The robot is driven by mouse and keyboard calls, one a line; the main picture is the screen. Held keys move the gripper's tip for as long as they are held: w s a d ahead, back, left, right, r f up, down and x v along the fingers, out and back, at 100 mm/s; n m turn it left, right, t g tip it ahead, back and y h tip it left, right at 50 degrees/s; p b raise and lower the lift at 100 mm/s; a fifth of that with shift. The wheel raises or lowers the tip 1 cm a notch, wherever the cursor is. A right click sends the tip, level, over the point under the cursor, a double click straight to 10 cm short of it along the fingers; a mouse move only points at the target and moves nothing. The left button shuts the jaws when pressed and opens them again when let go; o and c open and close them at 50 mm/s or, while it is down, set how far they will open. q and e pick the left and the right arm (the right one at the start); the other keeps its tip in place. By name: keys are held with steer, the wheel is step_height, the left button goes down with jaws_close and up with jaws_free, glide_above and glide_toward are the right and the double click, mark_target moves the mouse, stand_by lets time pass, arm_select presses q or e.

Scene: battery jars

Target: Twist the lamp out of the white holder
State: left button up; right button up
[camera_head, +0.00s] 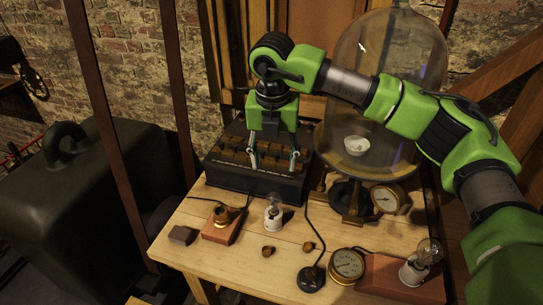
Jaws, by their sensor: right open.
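A clear glass lamp (273,199) sits upright in a small white holder (274,221) on the wooden table, in front of the dark box. Another clear lamp (429,251) sits in a white holder (412,274) at the right, on a reddish block. My right gripper (274,165) points down with its two fingers apart, above and behind the middle lamp in the picture. Nothing shows between its fingers, and it appears apart from both lamps. My left gripper is not in view.
A dark battery box (230,180) stands behind the lamp, and a large glass jar (390,60) at the back right. A brass socket (221,215) on a reddish block, a round gauge (347,264), a black disc (311,278) and small brass knobs (268,251) lie around.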

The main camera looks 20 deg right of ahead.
mark_target(274, 194)
steer(key=f+p, duration=0.1)
steer(key=f, duration=0.3)
steer(key=f+p, duration=0.1)
steer(key=f, duration=0.3)
steer(key=w+f+p, duration=0.1)
steer(key=f, duration=0.3)
steer(key=shift+w+d+f, duration=0.1)
steer(key=shift+d, duration=0.15)
steer(key=shift+w+f, duration=0.1)
steer(key=shift+f, duration=0.6)
steer(key=c, duration=1.3)
steer(key=shift+r+p, duration=0.25)
steer(key=shift+p, duration=0.1)
steer(key=shift+r+p, duration=0.45)
steer(key=shift+r, duration=0.55)
steer(key=shift+r, duration=0.1)
steer(key=shift+r+p, duration=1.15)
steer(key=shift+r, duration=1.25)
